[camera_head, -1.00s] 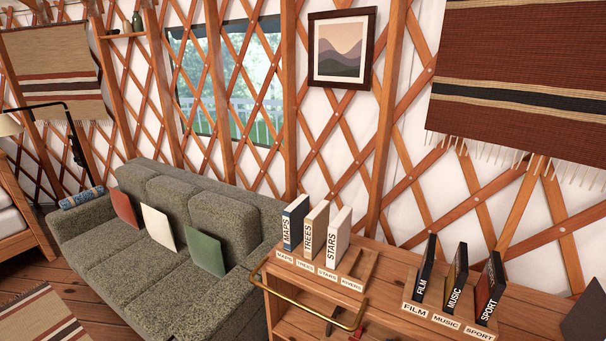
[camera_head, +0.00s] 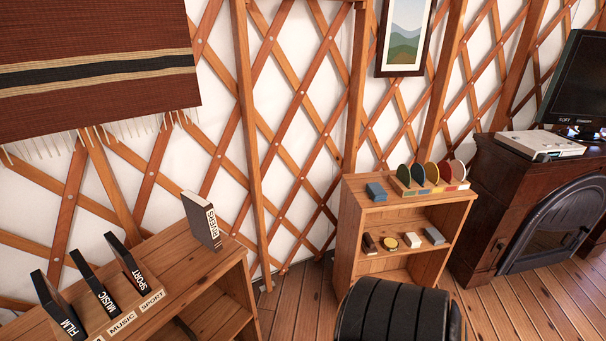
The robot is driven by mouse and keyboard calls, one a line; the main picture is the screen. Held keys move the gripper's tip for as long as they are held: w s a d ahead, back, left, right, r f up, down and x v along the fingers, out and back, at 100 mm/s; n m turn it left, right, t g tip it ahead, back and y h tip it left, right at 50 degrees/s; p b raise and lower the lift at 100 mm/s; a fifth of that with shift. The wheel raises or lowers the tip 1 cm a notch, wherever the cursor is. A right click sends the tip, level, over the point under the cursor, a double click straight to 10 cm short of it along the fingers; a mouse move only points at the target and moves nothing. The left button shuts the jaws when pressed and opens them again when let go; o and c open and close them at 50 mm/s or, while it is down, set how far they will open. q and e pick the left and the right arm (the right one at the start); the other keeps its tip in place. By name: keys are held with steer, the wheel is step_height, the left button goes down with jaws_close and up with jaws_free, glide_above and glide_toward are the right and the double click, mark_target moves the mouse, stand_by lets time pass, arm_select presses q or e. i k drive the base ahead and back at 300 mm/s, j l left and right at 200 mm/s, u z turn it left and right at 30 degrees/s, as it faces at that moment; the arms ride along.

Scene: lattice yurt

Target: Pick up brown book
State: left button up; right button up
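Neither of my grippers is in view.
A low wooden shelf (camera_head: 350,205) with several small objects stands right of the bookcase. A black ribbed, chair-like thing (camera_head: 398,312) is at the bottom. A dark fireplace cabinet (camera_head: 490,190) is at right. Bare floor (camera_head: 300,295) shows between the bookcase and low shelf.

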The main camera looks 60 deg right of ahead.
mark_target(199, 212)
steer(key=z, duration=1.15)
